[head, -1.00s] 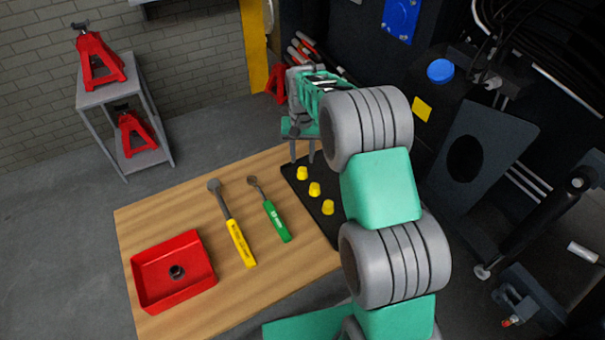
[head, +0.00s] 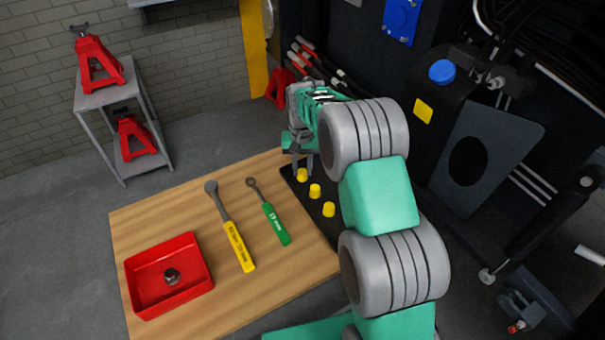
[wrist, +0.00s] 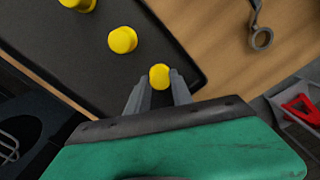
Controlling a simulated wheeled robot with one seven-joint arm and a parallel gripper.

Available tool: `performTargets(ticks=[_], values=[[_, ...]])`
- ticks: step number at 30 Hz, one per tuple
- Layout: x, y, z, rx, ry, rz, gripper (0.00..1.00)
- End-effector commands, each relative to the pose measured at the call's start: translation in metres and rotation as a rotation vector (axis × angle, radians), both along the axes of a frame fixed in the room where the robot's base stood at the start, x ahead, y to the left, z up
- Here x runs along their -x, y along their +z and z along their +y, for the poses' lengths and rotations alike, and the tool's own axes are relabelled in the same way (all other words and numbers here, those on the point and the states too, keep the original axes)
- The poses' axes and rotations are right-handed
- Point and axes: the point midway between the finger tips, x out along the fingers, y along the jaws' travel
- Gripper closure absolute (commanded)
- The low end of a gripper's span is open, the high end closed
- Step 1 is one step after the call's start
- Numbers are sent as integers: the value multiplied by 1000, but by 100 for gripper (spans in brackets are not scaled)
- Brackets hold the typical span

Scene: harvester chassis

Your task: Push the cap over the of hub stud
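Three yellow caps stand in a row on a black mat (head: 328,233) at the table's right side. In the head view they are the far cap (head: 302,175), the middle cap (head: 315,191) and the near cap (head: 329,209). My gripper (head: 302,161) is low over the far cap, fingers pointing down. In the wrist view, the far cap (wrist: 159,76) sits between the tips of my open gripper (wrist: 160,83); I cannot tell whether they touch it. The middle cap (wrist: 122,40) is up and to the left. I cannot make out a hub stud.
The wooden table (head: 190,205) also holds a yellow-handled tool (head: 233,235), a green-handled tool (head: 272,220) and a red tray (head: 140,292) with a dark metal nut (head: 171,276). The dark chassis (head: 480,165) stands close on the right. A grey rack (head: 110,100) holds red jack stands.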

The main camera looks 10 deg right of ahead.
Motion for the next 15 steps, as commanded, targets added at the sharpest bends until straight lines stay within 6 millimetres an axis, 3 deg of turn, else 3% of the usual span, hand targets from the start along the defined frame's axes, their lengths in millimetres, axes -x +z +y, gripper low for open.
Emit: performTargets(ticks=[7, 11, 15], values=[[0, 0, 0, 0, 0, 0, 96], [0, 4, 0, 0, 0, -1, 97], [-1, 19, 0, 0, 0, -2, 97]])
